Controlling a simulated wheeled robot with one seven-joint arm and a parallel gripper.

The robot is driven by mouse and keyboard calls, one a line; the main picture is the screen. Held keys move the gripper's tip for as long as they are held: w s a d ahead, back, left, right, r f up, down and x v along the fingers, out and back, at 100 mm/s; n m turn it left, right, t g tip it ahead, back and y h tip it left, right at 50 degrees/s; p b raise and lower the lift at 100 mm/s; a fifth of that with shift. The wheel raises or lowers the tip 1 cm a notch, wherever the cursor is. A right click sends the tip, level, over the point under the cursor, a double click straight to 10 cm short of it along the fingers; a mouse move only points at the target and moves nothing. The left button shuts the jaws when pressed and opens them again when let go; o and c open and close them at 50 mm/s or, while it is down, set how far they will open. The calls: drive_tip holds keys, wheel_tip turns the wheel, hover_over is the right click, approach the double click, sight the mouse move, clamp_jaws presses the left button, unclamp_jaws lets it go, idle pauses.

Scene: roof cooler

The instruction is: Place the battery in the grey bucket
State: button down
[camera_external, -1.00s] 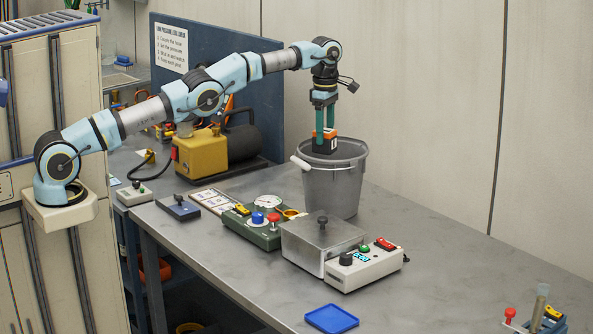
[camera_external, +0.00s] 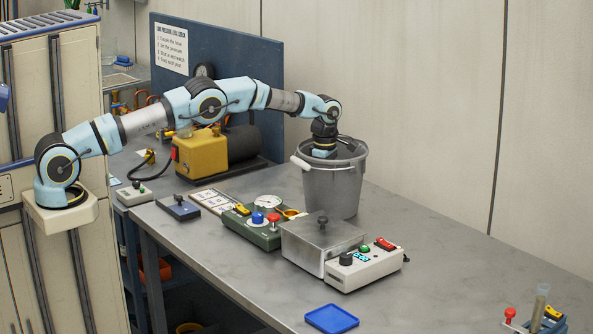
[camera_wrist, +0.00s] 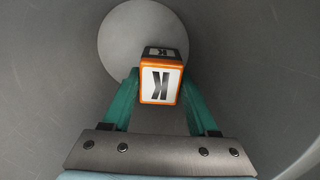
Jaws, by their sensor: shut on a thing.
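The grey bucket (camera_external: 332,190) stands upright on the bench, its white handle grip at the left of the rim. My gripper is lowered inside it, and the bucket wall hides the fingers in the external view. In the wrist view my gripper (camera_wrist: 160,92) has its green fingers shut on the battery (camera_wrist: 161,84), a block with an orange edge, a white face with a black K, and a dark side. The bucket's round floor (camera_wrist: 120,40) and walls surround it. A gap seems to show between battery and floor, but I cannot tell how large.
A metal box (camera_external: 322,245) with a knob and a white control box (camera_external: 365,265) stand in front of the bucket. A green gauge panel (camera_external: 262,225) is to the left, a yellow machine (camera_external: 200,155) behind. A blue tray (camera_external: 331,318) lies at the front edge.

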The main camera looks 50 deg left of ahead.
drive_tip(key=shift+f, duration=0.7)
drive_tip(key=shift+f, duration=0.1)
drive_tip(key=shift+c, duration=2.2)
unclamp_jaws()
wheel_tip(320, 180, up, 12)
drive_tip(key=b, duration=0.2)
